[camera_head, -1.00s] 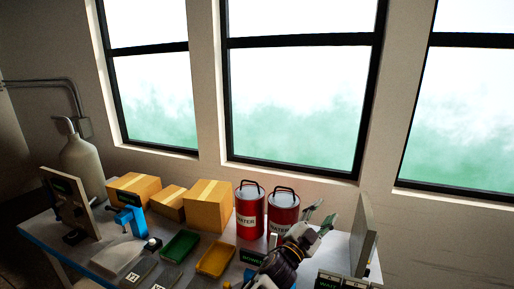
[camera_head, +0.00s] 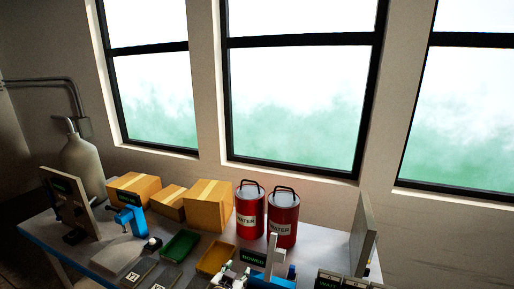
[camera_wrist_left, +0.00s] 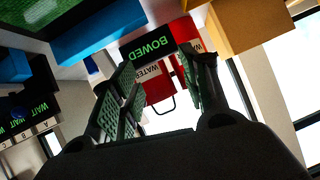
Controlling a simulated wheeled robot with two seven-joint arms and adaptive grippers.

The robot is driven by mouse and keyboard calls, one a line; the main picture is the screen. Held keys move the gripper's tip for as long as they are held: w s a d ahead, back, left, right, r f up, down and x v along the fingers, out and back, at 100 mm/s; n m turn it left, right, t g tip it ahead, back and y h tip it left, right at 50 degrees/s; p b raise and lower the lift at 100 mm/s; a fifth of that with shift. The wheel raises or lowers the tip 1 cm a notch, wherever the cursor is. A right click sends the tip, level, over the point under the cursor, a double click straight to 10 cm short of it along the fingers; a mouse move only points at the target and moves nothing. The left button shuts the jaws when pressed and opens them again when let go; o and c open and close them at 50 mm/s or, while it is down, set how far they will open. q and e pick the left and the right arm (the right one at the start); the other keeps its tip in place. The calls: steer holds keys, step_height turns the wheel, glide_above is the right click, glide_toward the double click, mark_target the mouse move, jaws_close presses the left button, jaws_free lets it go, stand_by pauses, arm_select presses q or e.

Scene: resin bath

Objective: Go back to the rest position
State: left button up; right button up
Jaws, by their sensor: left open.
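My left gripper (camera_wrist_left: 160,68) shows in the left wrist view with its two green-padded fingers spread apart and nothing held between them. Beyond the fingers hang a black BOWED sign (camera_wrist_left: 160,40) and the red water cans (camera_wrist_left: 158,85), seen upside down. In the head view, small pale and dark parts near the bottom edge may belong to my left gripper, but I cannot tell. My right gripper is not in view.
The workbench (camera_head: 60,243) holds red water cans (camera_head: 283,222), cardboard boxes (camera_head: 208,206), a green tray (camera_head: 180,246), a yellow tray (camera_head: 215,260) and a blue device with a grey post (camera_head: 271,252). An upright panel (camera_head: 363,235) stands at right.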

arm_select(q)
steer(key=s+a+f+n+g+y, duration=0.1)
steer(key=s+a+f+g, duration=0.3)
steer(key=s+a, duration=0.6)
steer(key=s+a+f+n+g+y, duration=0.15)
steer(key=s+a+f+g, duration=0.35)
steer(key=s, duration=0.9)
step_height(320, 180, down, 36)
steer(key=s+b, duration=0.2)
steer(key=b, duration=0.3)
steer(key=s+a+f+g+b, duration=0.1)
steer(key=s+a+f+b, duration=0.1)
steer(key=s+f, duration=0.9)
steer(key=s+a+f+b, duration=0.3)
steer(key=s+f, duration=0.8)
steer(key=f, duration=0.2)
steer(key=shift+s+f+g, duration=0.2)
steer(key=shift+f+g, duration=0.2)
